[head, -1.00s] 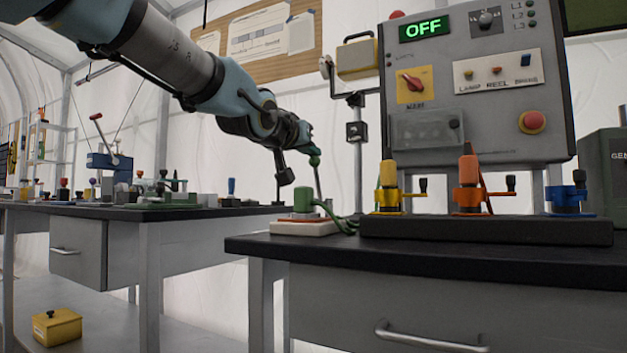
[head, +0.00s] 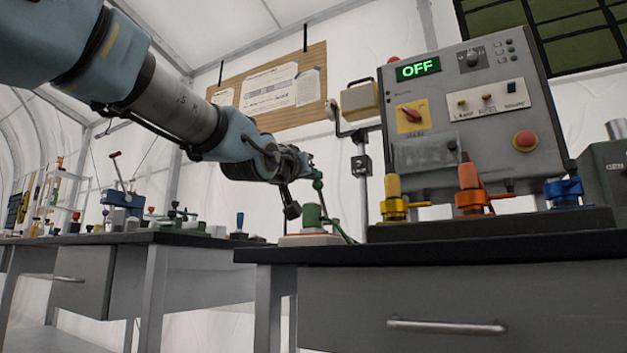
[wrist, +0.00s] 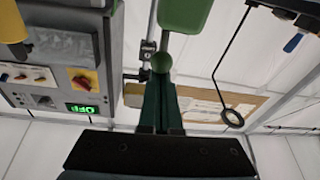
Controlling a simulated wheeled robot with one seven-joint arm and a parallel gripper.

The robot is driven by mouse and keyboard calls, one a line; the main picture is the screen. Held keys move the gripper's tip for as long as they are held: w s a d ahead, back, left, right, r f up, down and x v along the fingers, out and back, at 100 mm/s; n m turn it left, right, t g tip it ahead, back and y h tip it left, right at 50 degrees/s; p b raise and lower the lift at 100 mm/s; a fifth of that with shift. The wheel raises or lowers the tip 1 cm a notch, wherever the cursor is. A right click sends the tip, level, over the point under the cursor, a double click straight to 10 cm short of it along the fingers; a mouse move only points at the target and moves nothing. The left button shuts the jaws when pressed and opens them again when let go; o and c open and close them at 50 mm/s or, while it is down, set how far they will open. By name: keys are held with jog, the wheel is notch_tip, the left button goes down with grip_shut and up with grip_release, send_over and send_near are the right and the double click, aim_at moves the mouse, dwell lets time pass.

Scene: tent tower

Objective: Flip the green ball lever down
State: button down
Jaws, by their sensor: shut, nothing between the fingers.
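The green ball (head: 317,185) sits at the top of a thin lever rod above a green housing (head: 311,215) on a pale base at the left end of the near bench. The lever stands raised, slightly tilted. My gripper (head: 315,174) is shut and empty, with its fingertips right at the ball from above. In the wrist view, the dark green fingers (wrist: 160,90) are together and the ball (wrist: 161,62) lies straight beyond their tips. I cannot tell for sure whether they touch it. Part of the rod is hidden behind the ball in that view.
Yellow (head: 393,198), orange (head: 470,188) and blue (head: 564,190) levered devices stand on a dark plinth to the right. Behind them is a grey control panel (head: 465,130) reading OFF. A green cable runs beside the housing. Another bench (head: 150,237) stands left, across a gap.

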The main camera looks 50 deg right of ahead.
dwell(0.3)
jog(key=shift+w+d+r+p, duration=0.15)
jog(key=shift+d+r+p, duration=0.05)
jog(key=shift+r+p, duration=0.3)
jog(key=r+p, duration=0.1)
jog(key=d+r+p, duration=0.1)
jog(key=p, duration=0.1)
jog(key=shift+w+d+r, duration=0.25)
jog(key=shift+w+r, duration=0.15)
jog(key=p+v, duration=0.2)
jog(key=v, duration=0.8)
